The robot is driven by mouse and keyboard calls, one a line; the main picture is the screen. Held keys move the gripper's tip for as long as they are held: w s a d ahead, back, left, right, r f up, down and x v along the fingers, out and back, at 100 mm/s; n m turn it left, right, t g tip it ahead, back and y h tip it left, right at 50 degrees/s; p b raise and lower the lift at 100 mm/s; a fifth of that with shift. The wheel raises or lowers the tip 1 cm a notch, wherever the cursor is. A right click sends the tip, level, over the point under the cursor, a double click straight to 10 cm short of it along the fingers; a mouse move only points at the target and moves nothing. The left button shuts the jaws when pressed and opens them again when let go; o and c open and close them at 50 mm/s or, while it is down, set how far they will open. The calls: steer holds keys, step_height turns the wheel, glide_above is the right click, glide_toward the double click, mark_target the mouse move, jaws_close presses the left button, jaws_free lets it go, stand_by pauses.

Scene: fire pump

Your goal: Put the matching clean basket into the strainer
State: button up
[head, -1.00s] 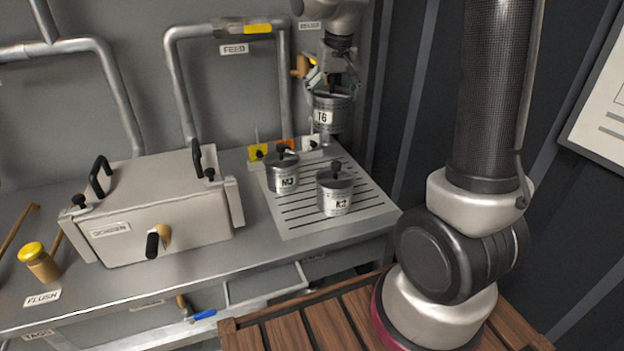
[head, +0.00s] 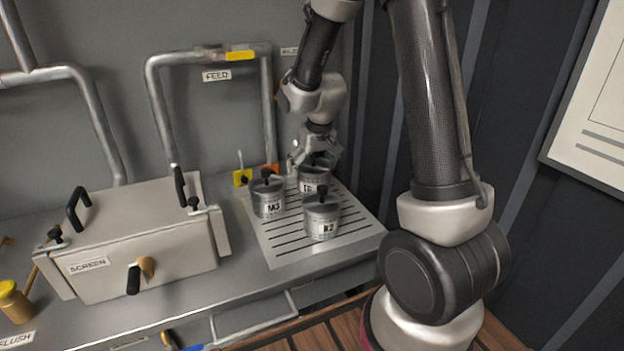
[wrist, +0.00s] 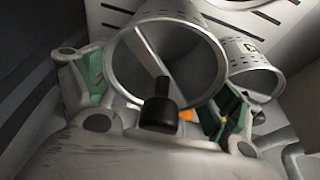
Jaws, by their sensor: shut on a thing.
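My gripper (head: 318,152) is shut on the rear basket (head: 314,180), a grey metal can whose label is partly hidden and reads T6 in the earlier head view. In the wrist view the basket's round open rim (wrist: 214,50), crossbar and black knob (wrist: 160,105) lie between the fingers. Whether its base touches the drain board is unclear. Basket M3 (head: 268,198) stands at the left, and a basket whose label looks like K2 (head: 321,217) stands in front. A pale box labelled SCREEN (head: 150,265) has its lid on, so its inside is hidden.
The slotted drain board (head: 350,236) has bare room in front and at right. Yellow (head: 242,178) and orange tags stand behind it. The FEED pipe (head: 158,120) rises behind the box. A yellow-capped jar (head: 14,300) stands front left.

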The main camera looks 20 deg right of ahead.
steer(key=shift+f, duration=2.05)
steer(key=shift+f, duration=0.1)
steer(key=o, duration=0.9)
